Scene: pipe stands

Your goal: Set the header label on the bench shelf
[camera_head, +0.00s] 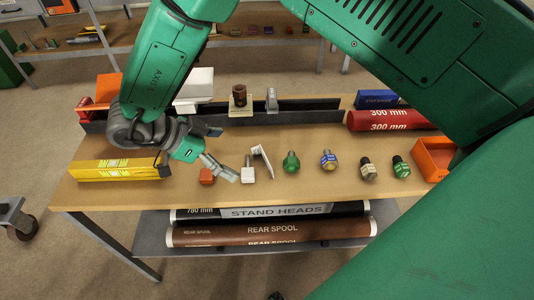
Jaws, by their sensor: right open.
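My right gripper (215,150) is open and empty above the left part of the wooden bench top (330,190). A light grey finger points down toward an orange-red block (206,176) and a white block (248,174); contact cannot be told. A thin white bent piece (262,161) stands just right of the white block. I cannot tell which piece is the header label. My left gripper is not in view.
Several coloured fittings (291,162) line the bench toward an orange bin (434,158). A yellow level (115,170) lies left. A red tube (390,119) lies behind right. A brown REAR SPOOL tube (270,232) is on the lower shelf. My arm covers the right side.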

